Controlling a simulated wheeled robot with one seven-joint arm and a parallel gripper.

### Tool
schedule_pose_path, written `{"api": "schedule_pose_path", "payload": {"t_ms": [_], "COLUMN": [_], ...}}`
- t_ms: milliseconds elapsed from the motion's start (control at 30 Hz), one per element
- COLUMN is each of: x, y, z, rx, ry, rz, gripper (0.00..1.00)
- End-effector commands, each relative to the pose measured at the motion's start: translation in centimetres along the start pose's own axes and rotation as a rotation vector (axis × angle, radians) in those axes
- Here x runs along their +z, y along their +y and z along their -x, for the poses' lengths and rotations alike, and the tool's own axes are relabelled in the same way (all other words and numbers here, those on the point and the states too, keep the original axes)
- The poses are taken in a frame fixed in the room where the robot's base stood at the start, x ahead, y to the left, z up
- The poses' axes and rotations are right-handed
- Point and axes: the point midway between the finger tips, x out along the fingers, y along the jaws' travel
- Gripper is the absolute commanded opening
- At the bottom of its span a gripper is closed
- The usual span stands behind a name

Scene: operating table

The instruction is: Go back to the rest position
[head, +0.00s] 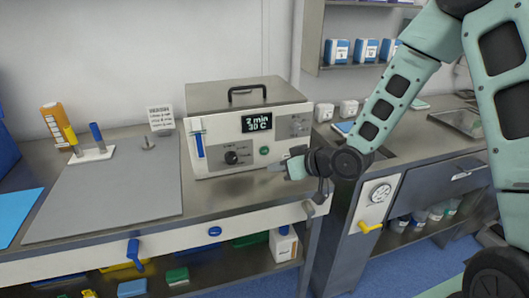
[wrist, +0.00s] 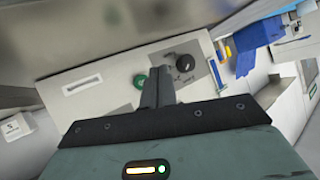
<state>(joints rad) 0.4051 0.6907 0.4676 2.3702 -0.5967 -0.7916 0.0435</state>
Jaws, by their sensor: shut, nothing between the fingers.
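My gripper (head: 274,167) is in front of the lower right part of a metal box device (head: 245,110) on the steel counter. In the wrist view my gripper (wrist: 160,72) is shut and empty, its fingers pointing at the device's front panel (wrist: 110,80). The panel has a green button (wrist: 140,81) and a black knob (wrist: 185,62). In the head view the device's display (head: 256,122) reads 2 min, 30 C. A blue-handled lever (head: 199,144) is on its left side. Whether the fingertips touch the panel cannot be told.
A grey mat (head: 110,200) covers the left counter, with a holder (head: 92,154) of blue and yellow items and an orange bottle (head: 54,122) behind it. A gauge panel (head: 376,200) with a yellow handle is at right. Shelves with boxes (head: 337,50) hang above.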

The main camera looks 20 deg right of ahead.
Motion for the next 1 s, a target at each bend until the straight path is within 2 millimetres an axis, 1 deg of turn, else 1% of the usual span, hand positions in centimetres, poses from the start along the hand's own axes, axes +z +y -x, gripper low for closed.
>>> {"api": "schedule_pose_path", "payload": {"t_ms": [533,633,667,767,833,867,900,967,1000], "x": [0.0,0.0,0.1,0.6,1.2,1.5,1.9,2.6,3.1], "y": [0.0,-0.8,-1.3,-3.8,-6.2,-7.3,-8.8,-11.0,-12.5], "z": [0.0,0.0,0.1,0.6,1.6,2.3,3.3,5.2,6.6], "rx": [0.000,0.002,0.004,0.018,0.036,0.045,0.057,0.074,0.083], "ry": [0.000,-0.033,-0.057,-0.177,-0.291,-0.342,-0.410,-0.508,-0.571], "rz": [0.000,0.016,0.026,0.072,0.112,0.127,0.146,0.167,0.180], "gripper": [0.00,0.00,0.00,0.00,0.00,0.00,0.00,0.00,0.00]}}
